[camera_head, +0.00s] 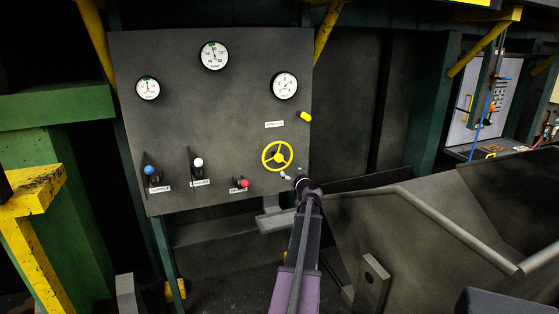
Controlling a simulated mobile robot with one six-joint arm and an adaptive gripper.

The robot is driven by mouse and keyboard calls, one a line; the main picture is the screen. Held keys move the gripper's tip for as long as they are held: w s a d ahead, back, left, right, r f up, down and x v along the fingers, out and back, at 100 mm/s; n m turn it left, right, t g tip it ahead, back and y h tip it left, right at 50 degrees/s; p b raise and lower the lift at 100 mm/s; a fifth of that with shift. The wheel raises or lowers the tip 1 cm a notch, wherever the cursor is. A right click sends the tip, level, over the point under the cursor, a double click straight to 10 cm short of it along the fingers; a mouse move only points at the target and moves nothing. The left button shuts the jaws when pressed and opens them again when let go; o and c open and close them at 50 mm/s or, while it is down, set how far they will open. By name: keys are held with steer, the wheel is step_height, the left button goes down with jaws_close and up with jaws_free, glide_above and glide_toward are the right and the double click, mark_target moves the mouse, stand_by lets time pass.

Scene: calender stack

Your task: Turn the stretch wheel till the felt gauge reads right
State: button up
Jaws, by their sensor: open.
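The yellow stretch wheel (277,156) sits at the lower right of a grey upright panel (240,105), under a small white label (274,125). The felt gauge (284,86) seems to be the round white dial above it; its lettering and reading are too small to tell. My gripper (287,175) is at the end of my arm, just below and right of the wheel. It is open with nothing seen in it. I cannot tell whether it touches the wheel's rim.
Levers with blue (149,170), white (198,163) and red (244,183) knobs stand left of the wheel. A yellow knob (305,116) is at the panel's right edge. A grey railing (450,232) stands right of my arm.

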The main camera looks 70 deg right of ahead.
mark_target(280, 159)
steer(key=shift+w+d, duration=0.1)
stand_by(0.3)
steer(key=x, duration=1.3)
steer(key=shift+w+d, duration=0.15)
steer(key=shift+d, duration=0.1)
jaws_close()
